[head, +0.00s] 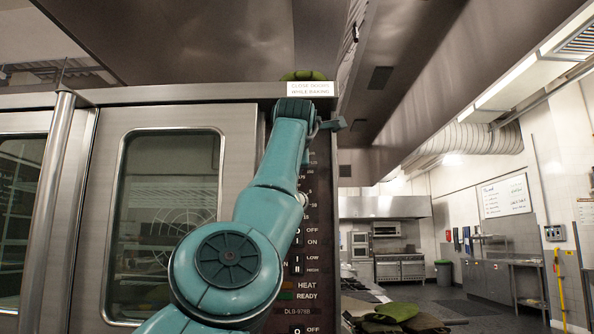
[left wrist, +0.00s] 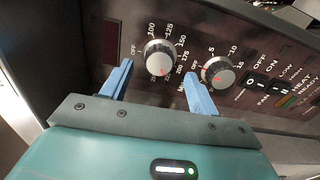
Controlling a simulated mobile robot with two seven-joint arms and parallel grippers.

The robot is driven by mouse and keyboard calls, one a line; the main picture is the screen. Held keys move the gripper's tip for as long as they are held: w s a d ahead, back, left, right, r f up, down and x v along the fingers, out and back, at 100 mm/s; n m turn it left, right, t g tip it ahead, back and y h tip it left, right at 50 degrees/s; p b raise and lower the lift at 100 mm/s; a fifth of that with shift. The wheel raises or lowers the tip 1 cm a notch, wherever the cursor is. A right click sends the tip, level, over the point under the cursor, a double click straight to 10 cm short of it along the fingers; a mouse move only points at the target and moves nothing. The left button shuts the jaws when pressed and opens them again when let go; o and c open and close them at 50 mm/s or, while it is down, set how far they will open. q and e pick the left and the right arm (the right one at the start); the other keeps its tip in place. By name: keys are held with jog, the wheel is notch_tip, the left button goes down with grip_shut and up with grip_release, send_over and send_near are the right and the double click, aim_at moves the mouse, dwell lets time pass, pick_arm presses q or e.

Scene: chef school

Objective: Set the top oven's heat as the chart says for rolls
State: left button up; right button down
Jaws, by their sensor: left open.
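The top oven's dark control panel (head: 312,240) stands right of its glass door, partly hidden behind my left arm. In the left wrist view, the round silver heat knob (left wrist: 160,55) has a scale with 100, 125, 150, 175 and 200. Its red mark is low on the face, near 200 or beyond; the exact setting is unclear. My left gripper (left wrist: 158,69) is open, its blue fingers on either side of this knob, with no clear contact. The gripper (head: 328,124) also shows in the head view. My right gripper is not in view. No readable rolls chart shows.
A second knob (left wrist: 217,71), with a 5, 10, 15 scale, sits close right of the right finger. Rocker switches (left wrist: 262,84) lie farther right. A sign (head: 310,88) says to close doors while baking. A whiteboard (head: 505,196) hangs far right, its writing illegible.

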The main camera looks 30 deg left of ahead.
pick_arm(q)
jog(key=b+v, duration=0.4)
jog(key=v, duration=0.5)
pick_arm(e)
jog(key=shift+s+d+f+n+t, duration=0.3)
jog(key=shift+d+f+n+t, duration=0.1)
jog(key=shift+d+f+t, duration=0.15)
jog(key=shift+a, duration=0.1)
